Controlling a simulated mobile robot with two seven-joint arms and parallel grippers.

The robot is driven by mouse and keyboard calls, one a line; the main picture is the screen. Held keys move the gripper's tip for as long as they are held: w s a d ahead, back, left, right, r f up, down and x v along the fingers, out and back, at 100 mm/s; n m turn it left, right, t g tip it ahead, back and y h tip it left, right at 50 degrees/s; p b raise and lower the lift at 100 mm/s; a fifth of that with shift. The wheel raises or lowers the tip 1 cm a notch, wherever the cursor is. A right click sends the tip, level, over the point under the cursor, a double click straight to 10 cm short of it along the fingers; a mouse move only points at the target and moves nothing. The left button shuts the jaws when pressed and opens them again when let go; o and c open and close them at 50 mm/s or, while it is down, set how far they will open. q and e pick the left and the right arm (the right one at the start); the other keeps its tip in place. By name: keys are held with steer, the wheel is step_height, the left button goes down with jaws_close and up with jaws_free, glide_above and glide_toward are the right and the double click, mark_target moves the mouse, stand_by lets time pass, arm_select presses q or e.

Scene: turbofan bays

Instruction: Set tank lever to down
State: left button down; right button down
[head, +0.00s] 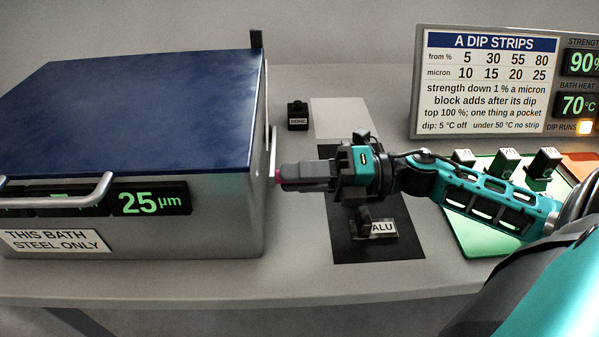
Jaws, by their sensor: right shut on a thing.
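The tank (258,150) is a grey metal box with a blue lid (130,110), at the left of the head view. Its lever shows on the tank's right wall as a pale upright strip with a small red-pink knob (278,176). My right gripper (283,176) reaches in from the right, level with the knob, and is shut on the lever's knob. Its fingers hide most of the knob, and the lever's exact tilt is hard to tell. My left gripper is not in view.
A dark mat (345,250) holds a piece labelled ALU (382,228) below my right gripper. A BRNZ block (297,115) stands behind, beside a pale mat (340,118). Several dark blocks stand on a green mat (470,235). A sign board (418,100) stands behind.

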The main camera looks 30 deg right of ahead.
steer(key=shift+f, duration=0.2)
steer(key=c, duration=1.2)
jaws_free()
steer(key=shift+w, duration=0.1)
steer(key=shift+o, duration=1.2)
steer(key=shift+r, duration=0.1)
steer(key=shift+d, duration=0.1)
steer(key=v, duration=1.2)
steer(key=shift+s+d+p, duration=0.3)
